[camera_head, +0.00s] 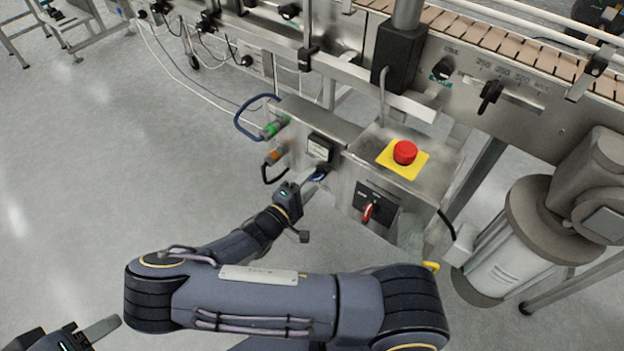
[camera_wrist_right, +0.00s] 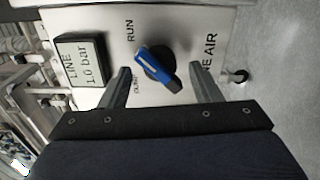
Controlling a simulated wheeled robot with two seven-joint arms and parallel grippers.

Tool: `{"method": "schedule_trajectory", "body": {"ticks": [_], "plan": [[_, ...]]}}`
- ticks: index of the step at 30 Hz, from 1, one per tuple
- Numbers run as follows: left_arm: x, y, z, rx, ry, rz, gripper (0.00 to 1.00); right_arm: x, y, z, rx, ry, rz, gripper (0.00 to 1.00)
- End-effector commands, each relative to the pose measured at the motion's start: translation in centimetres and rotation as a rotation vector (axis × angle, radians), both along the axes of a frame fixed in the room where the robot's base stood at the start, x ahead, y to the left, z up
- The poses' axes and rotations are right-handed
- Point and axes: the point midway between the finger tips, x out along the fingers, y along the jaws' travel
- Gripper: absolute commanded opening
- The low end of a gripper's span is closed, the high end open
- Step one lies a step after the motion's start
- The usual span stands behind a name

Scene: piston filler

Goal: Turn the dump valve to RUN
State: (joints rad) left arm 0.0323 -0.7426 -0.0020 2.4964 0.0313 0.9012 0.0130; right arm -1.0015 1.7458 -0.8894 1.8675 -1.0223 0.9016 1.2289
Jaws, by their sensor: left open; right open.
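The dump valve is a dark round knob with a blue handle (camera_wrist_right: 153,62) on a metal panel in the right wrist view. The handle lies slantwise, its pale-marked end between the RUN label (camera_wrist_right: 129,30) and the DUMP label (camera_wrist_right: 137,86); which one it points to is unclear. In the head view the blue handle (camera_head: 320,174) is small and partly hidden. My right gripper (camera_wrist_right: 161,70) is open, one finger on each side of the handle; contact cannot be told. My left gripper (camera_head: 104,330) is at the bottom left of the head view, away from the panel.
A pressure display (camera_wrist_right: 82,62) reading LINE 1.0 bar sits beside the valve. A red emergency button (camera_head: 404,152) and a red-handled switch (camera_head: 368,211) are close on the right. Open floor lies left.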

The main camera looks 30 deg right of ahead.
Motion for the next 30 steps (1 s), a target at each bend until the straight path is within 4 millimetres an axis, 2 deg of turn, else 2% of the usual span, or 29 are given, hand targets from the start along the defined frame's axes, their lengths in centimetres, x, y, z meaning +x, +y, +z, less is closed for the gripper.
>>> {"method": "schedule_trajectory", "body": {"ticks": [6,12,30], "plan": [[0.0,0.0,0.8,0.0,0.0,0.0,0.52,-1.5,3.7,0.2,0.002,0.001,0.003,0.57],[0.0,0.0,1.1,0.0,0.0,0.0,0.52,-2.3,5.6,0.0,0.002,0.002,0.001,0.57],[0.0,0.0,1.1,0.0,0.0,0.0,0.52,-2.5,5.9,0.0,0.003,0.002,-0.003,0.57]]}}
